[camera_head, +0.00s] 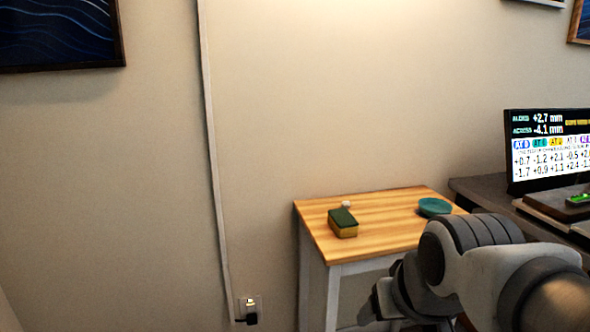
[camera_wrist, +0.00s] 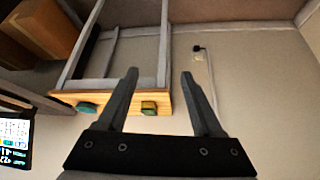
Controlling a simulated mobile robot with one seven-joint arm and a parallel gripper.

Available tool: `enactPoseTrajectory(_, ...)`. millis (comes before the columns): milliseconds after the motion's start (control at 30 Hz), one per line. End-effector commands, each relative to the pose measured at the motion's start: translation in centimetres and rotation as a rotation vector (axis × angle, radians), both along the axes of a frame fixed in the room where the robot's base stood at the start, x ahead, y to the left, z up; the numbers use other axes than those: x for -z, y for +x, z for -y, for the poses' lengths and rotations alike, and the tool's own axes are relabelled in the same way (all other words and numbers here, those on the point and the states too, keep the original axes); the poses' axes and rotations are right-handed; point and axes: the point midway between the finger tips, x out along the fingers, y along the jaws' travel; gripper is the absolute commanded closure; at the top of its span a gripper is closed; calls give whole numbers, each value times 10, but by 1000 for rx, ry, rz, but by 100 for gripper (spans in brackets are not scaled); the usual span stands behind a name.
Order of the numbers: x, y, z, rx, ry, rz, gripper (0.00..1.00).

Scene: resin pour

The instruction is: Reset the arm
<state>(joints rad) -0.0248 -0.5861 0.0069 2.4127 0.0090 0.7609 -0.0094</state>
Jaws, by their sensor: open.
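My gripper (camera_wrist: 159,76) is open in the wrist view, its two dark fingers spread with nothing between the tips. In the head view my arm reaches in at the lower right, in front of the small wooden table (camera_head: 385,218). The arm is bent and its end points down and left; the fingers cannot be made out clearly there. In the wrist view the table's edge (camera_wrist: 118,94) shows beyond the fingers. My gripper is apart from the things on the table.
A green-and-yellow sponge (camera_head: 342,223), a small white piece (camera_head: 346,204) and a round teal object (camera_head: 434,207) are on the table. A dark desk (camera_head: 480,188) with a monitor (camera_head: 548,150) stands at right. A plugged outlet (camera_head: 250,308) is low on the wall. The left side is clear.

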Motion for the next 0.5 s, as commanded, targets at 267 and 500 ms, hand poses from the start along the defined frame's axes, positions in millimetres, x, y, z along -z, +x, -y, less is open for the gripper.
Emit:
enactPoseTrajectory(267,-11,-60,11,38,-1,-64,32)
enactPoseTrajectory(500,-65,-59,11,37,-1,-64,32)
